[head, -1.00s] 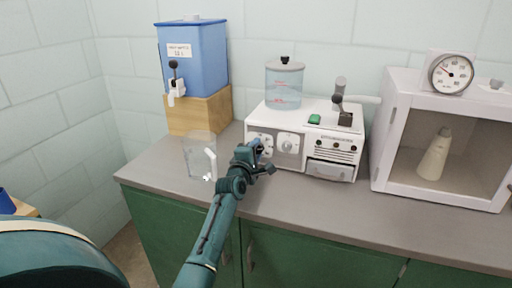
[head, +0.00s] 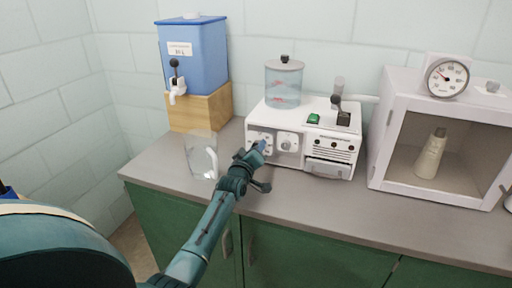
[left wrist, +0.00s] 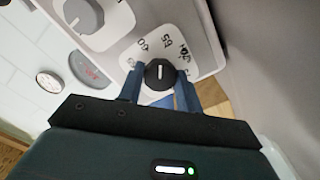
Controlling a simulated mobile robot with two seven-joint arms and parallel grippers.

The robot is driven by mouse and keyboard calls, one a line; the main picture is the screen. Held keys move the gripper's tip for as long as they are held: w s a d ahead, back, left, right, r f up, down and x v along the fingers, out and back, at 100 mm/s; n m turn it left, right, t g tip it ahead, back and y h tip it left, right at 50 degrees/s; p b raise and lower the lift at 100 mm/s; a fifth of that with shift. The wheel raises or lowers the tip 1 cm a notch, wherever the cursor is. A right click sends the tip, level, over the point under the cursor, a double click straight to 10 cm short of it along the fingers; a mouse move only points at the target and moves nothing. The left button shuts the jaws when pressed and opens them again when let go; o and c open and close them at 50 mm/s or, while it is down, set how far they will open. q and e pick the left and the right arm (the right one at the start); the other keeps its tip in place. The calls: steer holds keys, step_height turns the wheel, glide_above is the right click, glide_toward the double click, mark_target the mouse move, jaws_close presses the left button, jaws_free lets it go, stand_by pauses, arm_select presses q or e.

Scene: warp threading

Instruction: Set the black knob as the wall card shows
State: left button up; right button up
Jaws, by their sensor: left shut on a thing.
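My left gripper (head: 260,146) is at the left end of the white machine's front panel. In the left wrist view its blue fingers (left wrist: 162,86) are shut on the black knob (left wrist: 160,72), one on each side. The knob's white pointer line stands nearly upright in that view, toward the printed marks. In the head view the gripper hides the knob. I see no wall card in these frames. My right gripper is not in view.
The white machine (head: 320,115) also has a pale knob (head: 287,143), a green button (head: 313,118) and a lever. A clear jug (head: 201,155) stands close left of my arm. A blue tank (head: 195,60) is behind it; a white cabinet (head: 388,140) stands right.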

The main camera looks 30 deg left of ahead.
arm_select(q)
steer(key=shift+m, duration=1)
steer(key=o, duration=1)
steer(key=shift+s, duration=0.1)
steer(key=p+v, duration=0.1)
steer(key=v, duration=1.2)
steer(key=shift+f, duration=0.1)
